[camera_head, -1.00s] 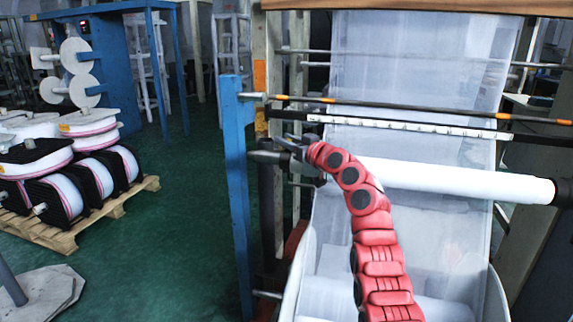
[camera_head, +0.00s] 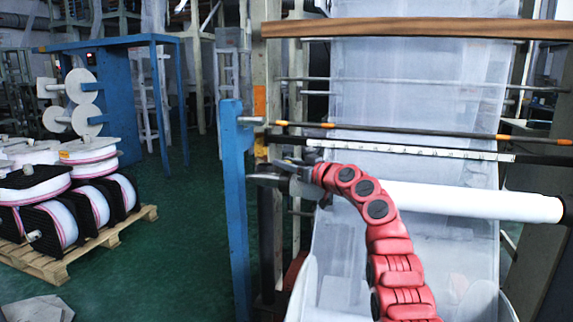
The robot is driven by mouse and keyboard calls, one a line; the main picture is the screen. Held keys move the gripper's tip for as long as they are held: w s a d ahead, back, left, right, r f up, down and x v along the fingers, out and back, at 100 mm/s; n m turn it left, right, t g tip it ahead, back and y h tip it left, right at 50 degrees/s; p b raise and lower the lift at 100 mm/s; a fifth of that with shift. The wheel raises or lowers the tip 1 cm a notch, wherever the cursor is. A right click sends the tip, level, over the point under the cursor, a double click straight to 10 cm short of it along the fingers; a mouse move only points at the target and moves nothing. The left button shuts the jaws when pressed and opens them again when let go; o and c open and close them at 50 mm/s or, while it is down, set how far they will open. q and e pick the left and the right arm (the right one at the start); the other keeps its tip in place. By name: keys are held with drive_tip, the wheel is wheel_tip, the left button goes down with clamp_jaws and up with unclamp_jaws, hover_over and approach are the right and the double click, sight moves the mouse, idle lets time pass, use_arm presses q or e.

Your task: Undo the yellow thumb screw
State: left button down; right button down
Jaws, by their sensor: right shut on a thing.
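My right gripper (camera_head: 282,176) is at the end of my red arm, beside the left end of the white roller (camera_head: 470,202) and just right of the blue post (camera_head: 234,190). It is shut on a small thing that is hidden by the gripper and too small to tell. No yellow thumb screw can be clearly made out in the head view. My left gripper is not in view.
A dark bar with orange marks (camera_head: 420,132) and a wooden beam (camera_head: 420,29) cross above the gripper. Translucent film (camera_head: 400,90) hangs behind. A pallet (camera_head: 115,232) with several spools stands at the left. Green floor between is clear.

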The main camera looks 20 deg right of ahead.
drive_tip(key=c, duration=0.7)
unclamp_jaws()
drive_tip(key=shift+f, duration=0.35)
drive_tip(key=shift+o, duration=0.6)
drive_tip(key=shift+r, duration=0.2)
drive_tip(key=b+v, duration=0.1)
drive_tip(key=v, duration=1.6)
drive_tip(key=shift+s, duration=0.25)
